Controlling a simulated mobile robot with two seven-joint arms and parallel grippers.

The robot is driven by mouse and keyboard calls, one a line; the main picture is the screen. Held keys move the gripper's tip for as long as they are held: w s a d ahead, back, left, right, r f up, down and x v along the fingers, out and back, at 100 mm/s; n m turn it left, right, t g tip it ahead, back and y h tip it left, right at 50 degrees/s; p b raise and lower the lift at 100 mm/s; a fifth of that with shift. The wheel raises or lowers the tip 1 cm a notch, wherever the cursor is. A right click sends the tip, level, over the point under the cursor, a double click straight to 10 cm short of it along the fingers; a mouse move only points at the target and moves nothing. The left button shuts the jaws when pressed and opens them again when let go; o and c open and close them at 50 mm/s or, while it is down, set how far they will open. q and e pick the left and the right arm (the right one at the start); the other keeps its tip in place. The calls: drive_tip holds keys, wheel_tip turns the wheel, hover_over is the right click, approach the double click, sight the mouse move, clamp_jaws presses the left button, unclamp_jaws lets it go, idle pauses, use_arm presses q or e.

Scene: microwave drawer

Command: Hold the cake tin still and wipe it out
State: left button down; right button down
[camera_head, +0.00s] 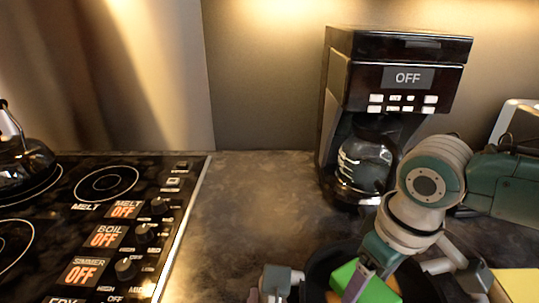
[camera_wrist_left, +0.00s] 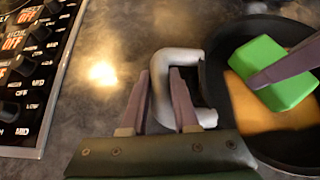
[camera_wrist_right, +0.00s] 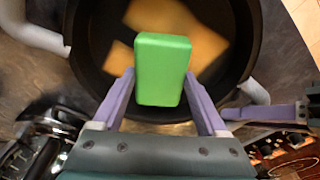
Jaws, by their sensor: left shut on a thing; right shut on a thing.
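The cake tin (camera_wrist_left: 222,118) is a dark round pan with light grey loop handles. It also shows at the bottom of the head view (camera_head: 318,268) and in the right wrist view (camera_wrist_right: 88,50). Orange-yellow patches (camera_wrist_right: 205,45) lie on its floor. My left gripper (camera_wrist_left: 160,85) is shut on the tin's near handle (camera_wrist_left: 182,58), one finger on each side of the bar. My right gripper (camera_wrist_right: 162,95) is shut on a green sponge block (camera_wrist_right: 162,62) and holds it inside the tin over the patches. Whether the sponge touches the floor is unclear.
A coffee maker (camera_head: 400,72) with a glass carafe (camera_head: 363,165) stands behind the tin. A black stove (camera_head: 75,215) with knobs and a kettle (camera_head: 22,160) is at the left. Bare counter (camera_head: 240,200) lies between. A yellow surface (camera_head: 518,284) shows at the lower right.

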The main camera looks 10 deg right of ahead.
sight(388, 286)
drive_tip(key=shift+s+d+f, duration=0.1)
drive_tip(key=shift+s+d, duration=0.1)
drive_tip(key=shift+d, duration=0.55)
drive_tip(key=shift+s+d+f, duration=0.1)
drive_tip(key=shift+s+d, duration=0.05)
drive_tip(key=shift+d, duration=0.6)
drive_tip(key=shift+r, duration=0.1)
drive_tip(key=shift+s+r, duration=0.1)
drive_tip(key=shift+r, duration=0.2)
drive_tip(key=shift+s+a, duration=0.2)
drive_tip(key=shift+s, duration=0.4)
drive_tip(key=shift+s+a, duration=0.2)
drive_tip(key=shift+s, duration=0.4)
drive_tip(key=shift+f, duration=0.2)
drive_tip(key=shift+a, duration=0.1)
